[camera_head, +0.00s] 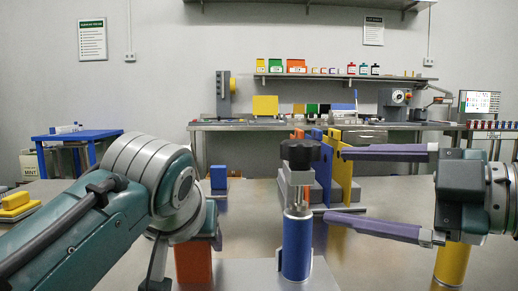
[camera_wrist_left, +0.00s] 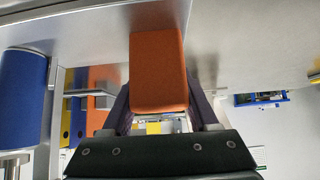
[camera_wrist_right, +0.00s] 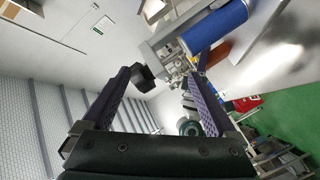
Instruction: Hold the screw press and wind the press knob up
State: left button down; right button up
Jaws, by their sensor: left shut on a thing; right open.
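The screw press stands upright front centre in the head view, with a black lobed press knob (camera_head: 301,153) on top and a blue cylinder (camera_head: 297,247) below. My left gripper (camera_head: 187,248) points down and is shut on an orange block (camera_head: 194,268), left of the blue cylinder. The block also shows between the fingers in the left wrist view (camera_wrist_left: 160,58). My right gripper (camera_head: 335,185) is open, right of the press, its fingers pointing left at it. One finger is about knob height, the other lower. The knob shows near a fingertip in the right wrist view (camera_wrist_right: 143,78).
Upright yellow and blue plates (camera_head: 340,170) stand behind the press. A yellow cylinder (camera_head: 452,264) stands under my right gripper. A blue block (camera_head: 218,177) and a yellow block (camera_head: 15,201) lie on the left. The steel table between them is mostly clear.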

aim_at(282, 149)
jog(key=w+a+r+m+t, duration=0.1)
jog(key=w+a+m, duration=0.1)
jog(key=m, duration=0.1)
jog(key=w+a+r+m, duration=0.1)
jog(key=w+a+m, duration=0.1)
jog(key=a+m, duration=0.1)
jog(key=w+a+r+m+t, duration=0.1)
jog(key=w+a+m, duration=0.1)
jog(key=m, duration=0.3)
jog(key=shift+w+a+t+h, duration=0.3)
jog(key=shift+w+a+h, duration=0.1)
jog(key=shift+w, duration=0.2)
jog(key=c, duration=1.4)
